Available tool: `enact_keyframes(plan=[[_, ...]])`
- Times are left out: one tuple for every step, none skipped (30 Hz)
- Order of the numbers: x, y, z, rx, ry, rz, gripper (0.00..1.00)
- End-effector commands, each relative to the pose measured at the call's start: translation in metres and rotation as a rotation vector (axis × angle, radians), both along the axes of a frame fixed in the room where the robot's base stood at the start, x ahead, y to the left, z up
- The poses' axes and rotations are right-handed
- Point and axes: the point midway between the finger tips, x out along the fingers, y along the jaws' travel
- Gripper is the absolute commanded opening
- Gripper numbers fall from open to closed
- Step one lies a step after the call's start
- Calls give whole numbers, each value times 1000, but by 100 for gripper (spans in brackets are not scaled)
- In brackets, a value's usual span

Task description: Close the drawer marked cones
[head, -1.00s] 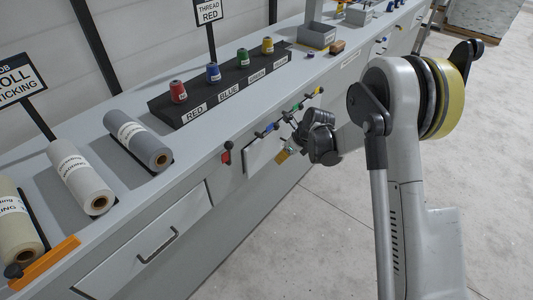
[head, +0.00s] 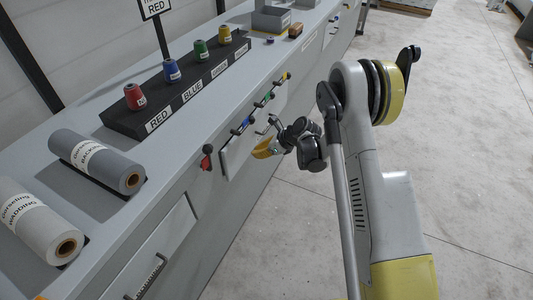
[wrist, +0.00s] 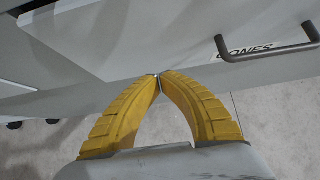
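The drawer marked cones shows in the wrist view as a pale front (wrist: 285,65) at the upper right, with the dark lettering partly covered by its bar handle (wrist: 268,50). In the head view a white drawer front (head: 232,157) sits in the bench's side beside my gripper; its label is not readable there. How far the drawer stands out is not clear. My gripper (wrist: 159,77) is shut, its yellow fingertips meeting with nothing visible between them. The tips are left of the handle and apart from it. The yellow fingers also show in the head view (head: 263,149).
Red (head: 135,97), blue, green and yellow thread cones stand on a black rack on the bench. Fabric rolls (head: 98,160) lie at left. A red switch (head: 206,157) and small coloured knobs sit along the bench's front. Another drawer (head: 145,262) is lower left. The floor at right is clear.

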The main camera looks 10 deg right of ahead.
Motion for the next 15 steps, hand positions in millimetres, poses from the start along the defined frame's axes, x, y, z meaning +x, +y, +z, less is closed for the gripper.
enact_keyframes(plan=[[4, 7, -2, 0, 1, 2, 0], [6, 11, -1, 0, 1, 2, 0], [9, 14, -1, -1, 1, 3, 0], [11, 17, -1, -1, 1, 3, 0], [12, 19, -1, -1, 1, 3, 0], [14, 21, 0, -1, 1, 1, 0], [15, 22, 0, -1, 1, 1, 0], [16, 23, 1, 0, 1, 1, 0], [17, 24, 1, -1, 1, 0, 0], [17, 24, 1, -1, 1, 0, 0], [18, 25, 1, -1, 1, 0, 0], [18, 25, 2, -1, 1, 0, 0], [18, 25, 2, -1, 1, 0, 0], [18, 25, 2, -1, 1, 0, 0], [18, 25, 2, -1, 1, 0, 0]])
